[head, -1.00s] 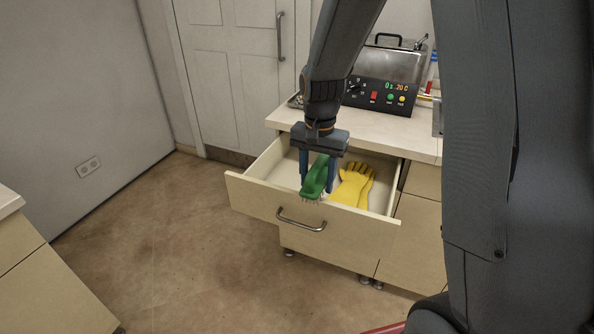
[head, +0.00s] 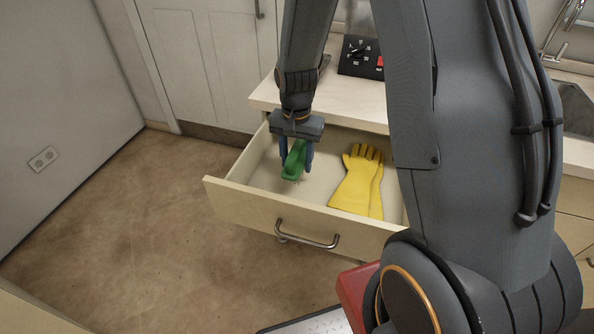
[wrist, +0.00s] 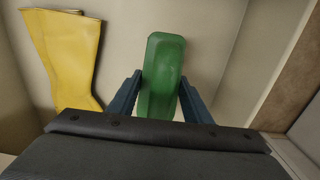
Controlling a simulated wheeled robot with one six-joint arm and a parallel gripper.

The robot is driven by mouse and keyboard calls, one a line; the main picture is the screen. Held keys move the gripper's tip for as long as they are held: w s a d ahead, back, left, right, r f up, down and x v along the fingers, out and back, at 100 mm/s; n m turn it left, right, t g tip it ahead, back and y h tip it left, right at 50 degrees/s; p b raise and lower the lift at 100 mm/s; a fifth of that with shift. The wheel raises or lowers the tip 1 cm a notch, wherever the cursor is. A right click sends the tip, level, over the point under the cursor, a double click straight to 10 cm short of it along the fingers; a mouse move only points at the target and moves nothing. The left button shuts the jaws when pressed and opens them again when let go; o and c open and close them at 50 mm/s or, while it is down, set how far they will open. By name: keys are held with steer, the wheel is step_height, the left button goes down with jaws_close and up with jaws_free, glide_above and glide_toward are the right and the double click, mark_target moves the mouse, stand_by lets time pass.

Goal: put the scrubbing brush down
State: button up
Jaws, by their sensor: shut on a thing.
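The scrubbing brush (head: 294,158) has a green body, and pale bristles show faintly at its lower end in the head view. My gripper (head: 295,160) points down with its blue fingers on either side of the brush and is shut on it. In the wrist view the green brush (wrist: 162,72) lies between the two fingertips (wrist: 160,95). The brush is inside the outline of the open drawer (head: 262,213), towards its left side. Whether it touches the drawer floor I cannot tell.
Yellow rubber gloves (head: 358,185) lie in the drawer, right of the brush; they also show at left in the wrist view (wrist: 68,50). Bare drawer floor lies between them. The counter (head: 345,103) stands behind, with a black control panel (head: 360,57). A sink (head: 578,120) is at right.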

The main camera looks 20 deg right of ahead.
mark_target(297, 147)
steer(key=shift+f, duration=2.4)
steer(key=shift+f, duration=0.15)
steer(key=o, duration=1.2)
step_height(297, 147, up, 12)
steer(key=shift+s+r+b, duration=0.1)
steer(key=shift+b, duration=0.35)
steer(key=s+r+n, duration=0.2)
steer(key=s+n, duration=0.1)
steer(key=s, duration=0.5)
steer(key=s+r+n, duration=0.2)
steer(key=s+n, duration=0.2)
steer(key=s, duration=0.4)
steer(key=shift+s+d+r, duration=0.25)
steer(key=shift+d+r, duration=0.05)
steer(key=shift+r, duration=0.05)
